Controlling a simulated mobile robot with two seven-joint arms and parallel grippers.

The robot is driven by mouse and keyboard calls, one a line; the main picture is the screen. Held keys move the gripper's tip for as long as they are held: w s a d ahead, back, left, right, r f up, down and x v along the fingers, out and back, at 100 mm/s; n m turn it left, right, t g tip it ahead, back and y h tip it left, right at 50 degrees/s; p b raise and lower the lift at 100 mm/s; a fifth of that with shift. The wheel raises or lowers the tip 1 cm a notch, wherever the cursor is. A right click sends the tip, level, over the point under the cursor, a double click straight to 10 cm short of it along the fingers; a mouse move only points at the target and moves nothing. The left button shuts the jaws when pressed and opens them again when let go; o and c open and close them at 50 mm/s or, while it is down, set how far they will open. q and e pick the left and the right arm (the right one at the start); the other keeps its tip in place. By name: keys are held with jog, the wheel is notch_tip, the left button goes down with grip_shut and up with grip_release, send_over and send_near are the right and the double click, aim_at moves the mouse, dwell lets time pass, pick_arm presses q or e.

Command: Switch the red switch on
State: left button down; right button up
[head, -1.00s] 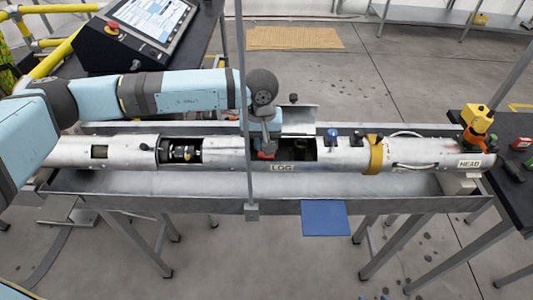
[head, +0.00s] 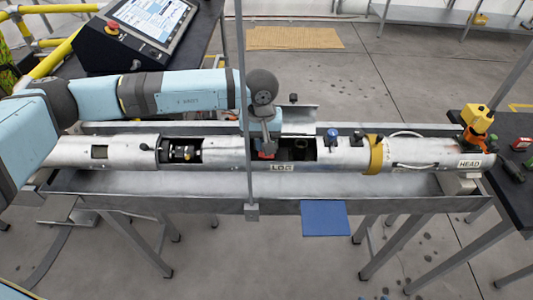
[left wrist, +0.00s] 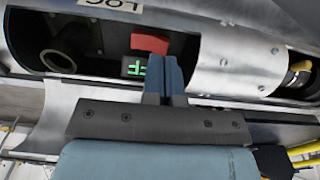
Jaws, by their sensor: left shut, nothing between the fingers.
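The red switch (left wrist: 151,43) sits inside the opening of the silver tube marked LOG. In the head view only a bit of the red switch (head: 264,156) shows beneath my gripper. My left gripper (left wrist: 165,62) is shut and empty, its fingertips right at the edge of the switch; I cannot tell if they touch it. Next to the switch is a small display (left wrist: 134,67) with green lit characters that look like "FF", partly covered by the fingers. In the head view my left gripper (head: 268,148) reaches down to the tube from above. My right gripper is not in view.
The silver tube (head: 345,155) lies along a grey metal trough (head: 160,188). A raised cover flap (head: 300,118) stands behind the opening. A thin vertical pole (head: 241,60) rises in front. A control panel (head: 150,28) stands at the upper left, and a blue plate (head: 325,218) hangs at the trough's front.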

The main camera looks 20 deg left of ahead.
pick_arm(q)
jog(key=shift+f+b, duration=1.25)
jog(key=shift+f, duration=0.1)
dwell(0.5)
jog(key=shift+r, duration=0.1)
jog(key=shift+r+p, duration=1)
jog(key=shift+r, duration=2.45)
